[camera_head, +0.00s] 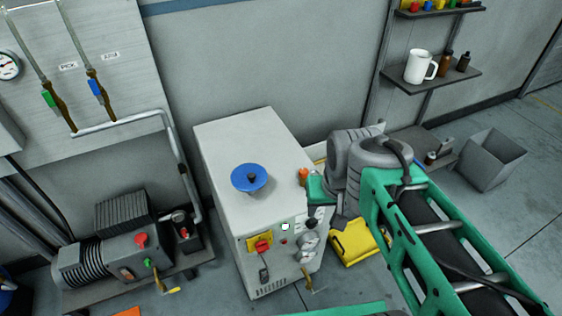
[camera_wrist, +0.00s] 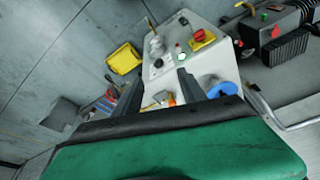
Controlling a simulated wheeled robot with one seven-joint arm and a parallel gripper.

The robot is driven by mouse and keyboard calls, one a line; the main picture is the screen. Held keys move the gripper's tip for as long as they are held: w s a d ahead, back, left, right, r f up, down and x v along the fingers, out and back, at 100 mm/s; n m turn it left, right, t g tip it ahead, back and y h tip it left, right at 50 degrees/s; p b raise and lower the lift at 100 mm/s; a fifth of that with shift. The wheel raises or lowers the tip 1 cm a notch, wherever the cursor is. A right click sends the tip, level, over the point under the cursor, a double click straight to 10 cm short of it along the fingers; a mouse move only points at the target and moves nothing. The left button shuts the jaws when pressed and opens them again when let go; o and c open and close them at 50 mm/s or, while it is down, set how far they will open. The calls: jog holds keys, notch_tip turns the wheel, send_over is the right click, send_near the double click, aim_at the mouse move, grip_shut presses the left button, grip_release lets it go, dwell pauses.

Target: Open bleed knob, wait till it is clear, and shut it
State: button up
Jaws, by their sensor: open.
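I cannot tell for certain which part is the bleed knob. A grey-white cabinet (camera_head: 240,140) carries a blue round handwheel (camera_head: 251,178) on top. Its front panel has a red knob on a yellow plate (camera_head: 262,244), a small lit display (camera_head: 285,227) and round dials (camera_head: 309,243). A small orange part (camera_head: 303,174) shows at its right edge; an orange part (camera_wrist: 172,98) shows between my fingers in the wrist view. My gripper (camera_wrist: 160,80) is open and empty, its dark fingers apart over the cabinet's side. In the head view my arm hides part of that side.
A pump (camera_head: 125,250) with a red knob stands left. Wall tubes have green (camera_head: 48,98) and blue (camera_head: 96,87) valves. A yellow bin (camera_head: 357,243) lies on the floor right of the cabinet, near my arm. A shelf holds a white mug (camera_head: 417,67). A grey bin (camera_head: 490,160) stands right.

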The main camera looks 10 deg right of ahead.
jog(key=w+m, duration=0.1)
jog(key=w, duration=0.1)
jog(key=w+m+b, duration=0.1)
jog(key=w, duration=0.2)
jog(key=w+m+b, duration=0.1)
jog(key=w, duration=0.2)
jog(key=shift+w+d+m+g, duration=0.15)
jog(key=shift+w+m+g, duration=0.1)
jog(key=shift+m+g, duration=0.15)
jog(key=m+g+b, duration=0.2)
jog(key=m+b, duration=0.3)
jog(key=m, duration=0.5)
send_over(304, 171)
notch_tip(304, 171, down, 9)
jog(key=shift+w, duration=0.1)
notch_tip(304, 171, down, 6)
jog(key=shift+f, duration=0.7)
grip_shut()
